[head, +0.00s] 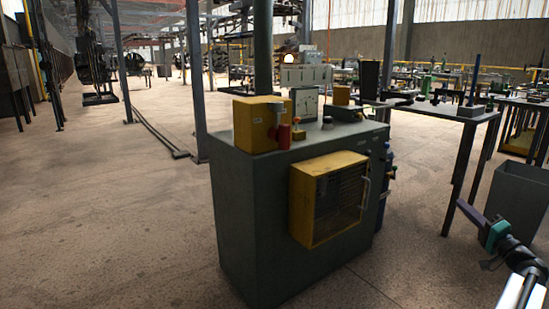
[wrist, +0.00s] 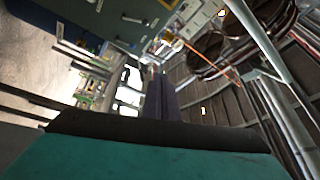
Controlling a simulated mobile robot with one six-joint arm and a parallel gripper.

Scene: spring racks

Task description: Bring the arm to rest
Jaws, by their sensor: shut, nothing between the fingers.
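My arm shows at the lower right of the head view, with a teal section near its end. My gripper (head: 463,207) points up and to the left there, in open air to the right of the dark green cabinet. In the wrist view the fingers of my gripper (wrist: 158,82) lie together, shut and empty. Nothing touches the fingertips in either view.
The green cabinet (head: 245,220) carries a yellow box (head: 262,125) and gauges on top, and a yellow framed panel (head: 328,198) on its front. A dark table (head: 440,109) and a grey bin (head: 519,195) are close to my arm. Open floor (head: 100,220) lies left.

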